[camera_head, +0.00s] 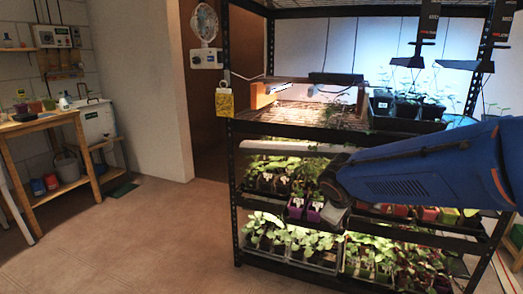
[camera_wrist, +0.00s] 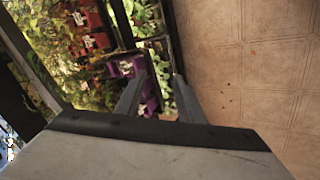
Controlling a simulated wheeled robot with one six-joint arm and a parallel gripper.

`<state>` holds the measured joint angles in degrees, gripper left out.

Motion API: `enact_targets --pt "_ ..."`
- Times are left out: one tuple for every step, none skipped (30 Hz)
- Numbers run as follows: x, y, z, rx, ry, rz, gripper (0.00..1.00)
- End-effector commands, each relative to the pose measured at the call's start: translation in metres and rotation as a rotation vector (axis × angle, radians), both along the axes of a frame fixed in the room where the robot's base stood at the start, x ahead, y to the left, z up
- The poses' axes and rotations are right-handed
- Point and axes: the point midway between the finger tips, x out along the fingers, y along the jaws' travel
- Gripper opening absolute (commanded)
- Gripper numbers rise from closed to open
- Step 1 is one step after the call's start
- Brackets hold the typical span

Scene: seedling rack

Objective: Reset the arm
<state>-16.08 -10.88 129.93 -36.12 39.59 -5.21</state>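My blue arm (camera_head: 425,175) reaches in from the right in the head view, across the front of the black seedling rack (camera_head: 238,190). My gripper (camera_head: 335,212) is at the arm's left end, in front of the middle shelf. The wrist view shows the two grey fingers of my gripper (camera_wrist: 158,90) spread apart, with nothing clearly held between them. Purple pots (camera_wrist: 128,67) show beyond the fingers. In the head view, purple pots (camera_head: 314,211) stand on the middle shelf, just left of the gripper. The arm hides part of the shelves behind it.
Green seedlings in pots (camera_head: 290,240) fill the lower shelf. Dark pots (camera_head: 405,104) stand on the upper shelf, right. A wooden bench (camera_head: 40,122) stands at the far left. The tiled floor (camera_head: 150,235) left of the rack is clear.

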Motion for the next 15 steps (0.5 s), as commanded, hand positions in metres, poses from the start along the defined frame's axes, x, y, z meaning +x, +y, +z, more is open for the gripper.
enact_targets --pt "-0.016 -0.011 0.005 0.027 -0.003 -0.044 0.35" --pt "-0.026 -0.015 0.007 0.044 -0.003 -0.068 0.35" --pt "-0.038 -0.022 0.009 0.067 -0.002 -0.101 0.35" --pt "-0.048 -0.026 0.011 0.086 -0.002 -0.126 0.35" --pt "-0.057 -0.03 0.012 0.103 0.0 -0.15 0.35" --pt "-0.069 -0.035 0.013 0.127 0.0 -0.182 0.35" --pt "-0.079 -0.038 0.014 0.146 0.001 -0.206 0.35" --pt "-0.089 -0.041 0.014 0.164 0.003 -0.229 0.35" --pt "-0.101 -0.045 0.015 0.19 0.002 -0.26 0.35" --pt "-0.111 -0.048 0.016 0.208 0.003 -0.283 0.35" --pt "-0.12 -0.05 0.015 0.228 0.005 -0.304 0.35" --pt "-0.133 -0.052 0.015 0.253 0.006 -0.334 0.35" --pt "-0.142 -0.054 0.016 0.272 0.005 -0.354 0.35" --pt "-0.151 -0.055 0.015 0.291 0.007 -0.375 0.35" --pt "-0.164 -0.056 0.014 0.317 0.009 -0.403 0.35"
